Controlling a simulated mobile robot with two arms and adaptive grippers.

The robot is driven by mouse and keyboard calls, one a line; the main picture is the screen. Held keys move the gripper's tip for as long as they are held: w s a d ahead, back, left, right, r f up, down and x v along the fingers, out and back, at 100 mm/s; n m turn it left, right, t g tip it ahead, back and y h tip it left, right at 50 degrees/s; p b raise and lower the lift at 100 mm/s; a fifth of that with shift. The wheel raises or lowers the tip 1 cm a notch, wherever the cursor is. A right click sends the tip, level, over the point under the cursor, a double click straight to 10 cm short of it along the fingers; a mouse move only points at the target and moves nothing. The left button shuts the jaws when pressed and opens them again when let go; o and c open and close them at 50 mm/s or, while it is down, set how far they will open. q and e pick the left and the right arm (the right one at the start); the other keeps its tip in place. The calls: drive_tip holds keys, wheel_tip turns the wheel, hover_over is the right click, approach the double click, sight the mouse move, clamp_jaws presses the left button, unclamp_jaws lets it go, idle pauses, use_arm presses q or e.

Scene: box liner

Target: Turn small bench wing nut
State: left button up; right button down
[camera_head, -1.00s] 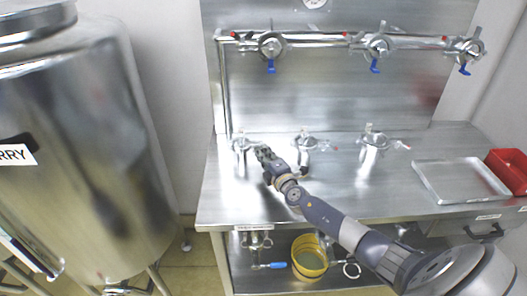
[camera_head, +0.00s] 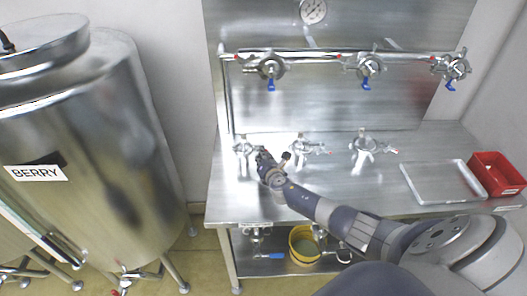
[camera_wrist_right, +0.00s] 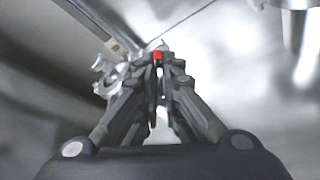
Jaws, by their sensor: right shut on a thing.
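The small fitting with a wing nut (camera_head: 243,149) stands at the left end of the steel bench. My right gripper (camera_head: 260,157) is just to its right, low over the bench. In the right wrist view, a small red tip (camera_wrist_right: 158,56) sits between the nearly closed fingertips of my right gripper (camera_wrist_right: 159,66). Shiny metal fitting parts (camera_wrist_right: 112,73) show beyond and left of the fingers. The fingers hide most of what they hold. The left gripper is out of view.
Two more bench fittings stand to the right, a middle one (camera_head: 300,148) and a larger one (camera_head: 365,146). A pipe with valves (camera_head: 367,66) runs above. A tray (camera_head: 408,181) and red bin (camera_head: 497,160) are at right. The BERRY tank (camera_head: 85,130) stands left.

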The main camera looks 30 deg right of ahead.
drive_tip(key=shift+w+a+r+n+g+h, duration=0.1)
drive_tip(key=shift+n+g+h, duration=0.5)
drive_tip(key=shift+n, duration=0.65)
drive_tip(key=shift+w+a+r+n+g+h, duration=0.1)
drive_tip(key=shift+n+g+h, duration=0.3)
drive_tip(key=shift+n+h, duration=0.65)
drive_tip(key=shift+n, duration=0.4)
drive_tip(key=shift+d, duration=0.1)
drive_tip(key=c, duration=1.8)
unclamp_jaws()
drive_tip(key=shift+f, duration=0.15)
drive_tip(key=shift+v, duration=6)
drive_tip(key=shift+d, duration=0.1)
